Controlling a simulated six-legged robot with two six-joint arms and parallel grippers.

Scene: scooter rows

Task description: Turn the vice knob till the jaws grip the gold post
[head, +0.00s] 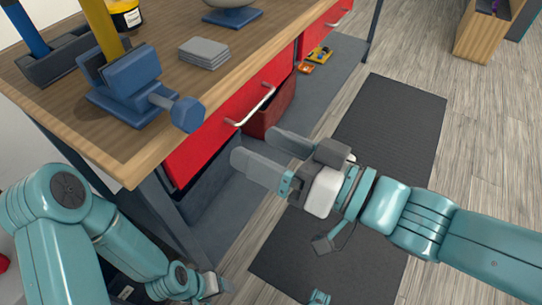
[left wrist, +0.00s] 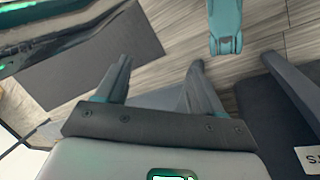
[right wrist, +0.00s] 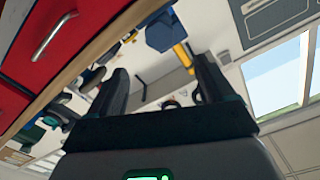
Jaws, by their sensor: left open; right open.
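The blue vice (head: 125,87) sits on the wooden workbench near its front edge. Its knob (head: 187,114) sticks out past the edge on a short screw. The gold post (head: 103,32) stands tilted in the picture at the vice jaws; I cannot tell whether they touch it. In the right wrist view the vice (right wrist: 160,36) and gold post (right wrist: 184,56) show small, beyond the fingers. My right gripper (head: 262,152) is open and empty, in front of the drawers, to the right of and below the knob. My left gripper (left wrist: 160,70) is open and empty, low beside the bench.
Grey stacked tiles (head: 204,53), a blue-based object (head: 232,17) and a dark tray (head: 55,62) are on the bench. Red drawers (head: 215,140) with a handle (head: 252,106) are below.

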